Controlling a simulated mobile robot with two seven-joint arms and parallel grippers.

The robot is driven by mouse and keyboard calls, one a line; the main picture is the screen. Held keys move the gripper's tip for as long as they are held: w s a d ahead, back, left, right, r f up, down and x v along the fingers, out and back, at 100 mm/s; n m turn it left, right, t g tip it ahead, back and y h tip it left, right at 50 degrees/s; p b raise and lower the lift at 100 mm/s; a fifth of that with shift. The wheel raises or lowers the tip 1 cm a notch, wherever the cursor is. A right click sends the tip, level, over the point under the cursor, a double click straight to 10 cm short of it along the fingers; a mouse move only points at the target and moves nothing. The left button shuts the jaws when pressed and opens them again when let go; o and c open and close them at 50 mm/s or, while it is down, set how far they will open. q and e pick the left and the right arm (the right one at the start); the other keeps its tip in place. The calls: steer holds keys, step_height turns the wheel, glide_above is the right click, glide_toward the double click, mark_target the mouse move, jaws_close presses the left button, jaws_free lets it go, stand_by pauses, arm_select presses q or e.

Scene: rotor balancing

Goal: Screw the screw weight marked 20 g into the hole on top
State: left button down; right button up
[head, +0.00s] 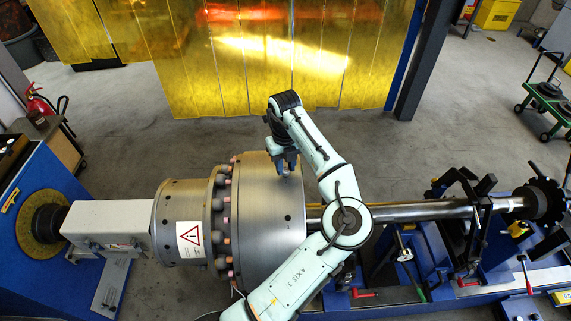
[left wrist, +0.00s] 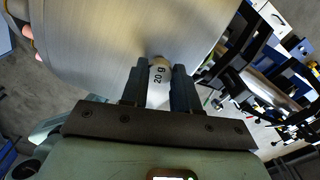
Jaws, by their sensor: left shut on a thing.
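The large steel rotor (head: 262,205) lies horizontally across the head view. My left gripper (head: 285,170) is above its upper surface, pointing down at it. The weight's far end is at the rotor's curved surface (left wrist: 105,50). A dark spot shows at that end, but I cannot tell how deep the weight sits in a hole. A small dark hole (head: 287,217) shows lower on the rotor. My right gripper is not in view.
A ring of bolts (head: 226,222) and a drum with a warning label (head: 190,240) adjoin the rotor on the left. A shaft (head: 420,211) runs right to the blue stand with clamps. Yellow curtains (head: 270,60) hang behind, with bare floor between.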

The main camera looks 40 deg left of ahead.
arm_select(q)
steer(key=shift+f, duration=0.35)
stand_by(0.8)
steer(key=m, duration=0.6)
steer(key=shift+d, duration=0.15)
steer(key=m, duration=0.7)
steer(key=shift+m, duration=0.3)
steer(key=m, duration=0.3)
steer(key=shift+d+f+m, duration=0.1)
steer(key=shift+m, duration=0.9)
